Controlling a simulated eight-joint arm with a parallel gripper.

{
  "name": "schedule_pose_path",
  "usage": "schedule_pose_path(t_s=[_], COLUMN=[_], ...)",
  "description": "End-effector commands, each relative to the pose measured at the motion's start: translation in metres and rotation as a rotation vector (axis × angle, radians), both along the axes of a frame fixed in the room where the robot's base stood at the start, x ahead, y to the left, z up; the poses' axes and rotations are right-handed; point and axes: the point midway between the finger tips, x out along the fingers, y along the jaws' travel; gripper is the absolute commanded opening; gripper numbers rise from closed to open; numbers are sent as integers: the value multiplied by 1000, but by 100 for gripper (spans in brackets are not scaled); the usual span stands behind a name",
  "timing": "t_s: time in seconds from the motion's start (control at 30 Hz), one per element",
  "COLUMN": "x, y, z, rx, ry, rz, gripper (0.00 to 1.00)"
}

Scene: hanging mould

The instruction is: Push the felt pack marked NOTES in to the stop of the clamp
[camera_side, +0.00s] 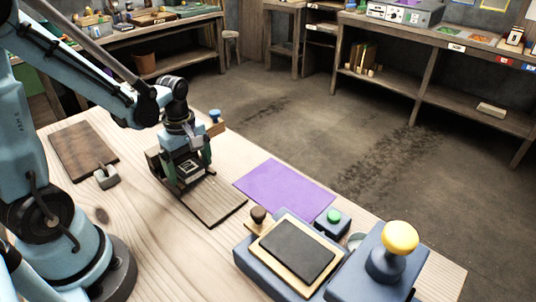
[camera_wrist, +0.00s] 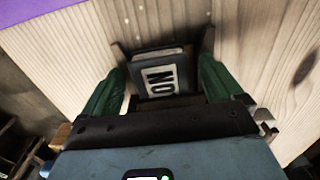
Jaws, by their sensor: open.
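The felt pack marked NOTES (camera_wrist: 160,77) is grey with a white label. In the wrist view only the letters "NO" show, and my gripper hides the rest. In the side view the pack (camera_side: 190,168) sits low in the dark wooden clamp (camera_side: 216,205). Clamp walls (camera_wrist: 208,42) show beside the pack in the wrist view. My gripper (camera_side: 195,178) is low over the clamp. Its two green fingers are open, one on each side of the pack, and look apart from it in the wrist view (camera_wrist: 162,70). I cannot see the stop clearly.
A purple sheet (camera_side: 285,190) lies right of the clamp. A dark pad (camera_side: 297,250), a green button (camera_side: 334,216) and a yellow knob (camera_side: 400,238) stand at the front right. A dark board (camera_side: 82,150) and a small grey block (camera_side: 107,176) are on the left.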

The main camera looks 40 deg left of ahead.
Motion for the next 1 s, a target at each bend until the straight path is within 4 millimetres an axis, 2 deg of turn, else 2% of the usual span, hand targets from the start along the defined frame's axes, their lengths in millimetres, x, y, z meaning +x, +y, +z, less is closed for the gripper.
schedule_pose_path(t_s=[0.17, 0.57, 1.0], x=[0, 0, -7], y=[0, 0, 12], z=[0, 0, 0], rx=[0, 0, 0], ry=[0, 0, 0], rz=[0, 0, 1], gripper=[92, 31, 29])
